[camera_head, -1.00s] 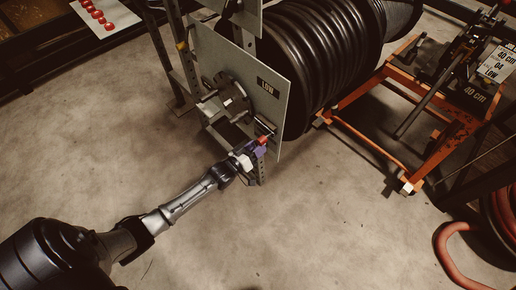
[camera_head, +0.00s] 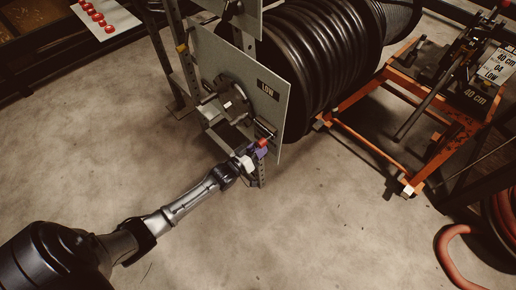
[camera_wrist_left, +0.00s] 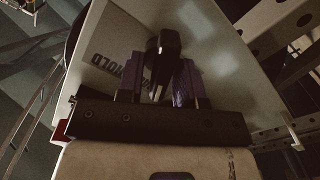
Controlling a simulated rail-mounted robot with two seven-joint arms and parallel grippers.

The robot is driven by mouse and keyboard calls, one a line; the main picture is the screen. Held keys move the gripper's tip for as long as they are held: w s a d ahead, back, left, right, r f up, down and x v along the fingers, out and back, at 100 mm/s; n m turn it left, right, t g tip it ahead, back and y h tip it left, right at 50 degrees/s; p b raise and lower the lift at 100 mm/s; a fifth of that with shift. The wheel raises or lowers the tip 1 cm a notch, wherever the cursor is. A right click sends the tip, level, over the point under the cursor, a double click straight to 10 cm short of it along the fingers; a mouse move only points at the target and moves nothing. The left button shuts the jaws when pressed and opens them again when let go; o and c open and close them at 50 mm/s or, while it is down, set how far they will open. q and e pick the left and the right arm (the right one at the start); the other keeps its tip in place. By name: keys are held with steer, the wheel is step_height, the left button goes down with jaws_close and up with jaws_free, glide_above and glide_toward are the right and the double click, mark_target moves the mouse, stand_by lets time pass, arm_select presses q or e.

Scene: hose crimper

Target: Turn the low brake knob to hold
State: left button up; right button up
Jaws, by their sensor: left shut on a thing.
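The low brake panel is a grey upright plate (camera_head: 273,128) with a black LOW label (camera_head: 269,90). In the left wrist view, the black brake knob (camera_wrist_left: 169,42) stands out from this plate between the purple fingers of my left gripper (camera_wrist_left: 161,72). The gripper is shut on the knob. Upside-down HOLD lettering (camera_wrist_left: 113,60) shows on the plate beside the fingers; part of the lettering is covered. In the head view, my left gripper (camera_head: 260,151) is at the plate's lower corner, and the knob itself is hard to make out there. My right gripper is not in view.
A round hub (camera_head: 232,98) sits on the plate's face. A large black hose reel (camera_head: 316,65) lies behind it. An orange frame (camera_head: 358,143) with a black machine stands to the right. A red hose (camera_head: 447,250) is at lower right. The concrete floor in front is open.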

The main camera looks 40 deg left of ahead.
arm_select(q)
steer(key=m+p, duration=0.3)
steer(key=shift+d+r, duration=0.1)
steer(key=shift+r, duration=0.15)
steer(key=m+p, duration=0.2)
steer(key=m, duration=0.1)
steer(key=shift+d+m, duration=0.1)
steer(key=shift+m, duration=0.2)
steer(key=m, duration=0.2)
steer(key=m+p, duration=0.1)
steer(key=shift+d+f+m, duration=0.15)
steer(key=shift+m, duration=0.25)
steer(key=shift+m+p, duration=0.35)
steer(key=shift+m, duration=0.25)
steer(key=shift+f+m, duration=0.1)
steer(key=shift+m, duration=0.2)
steer(key=o, duration=0.6)
steer(key=shift+s, duration=0.1)
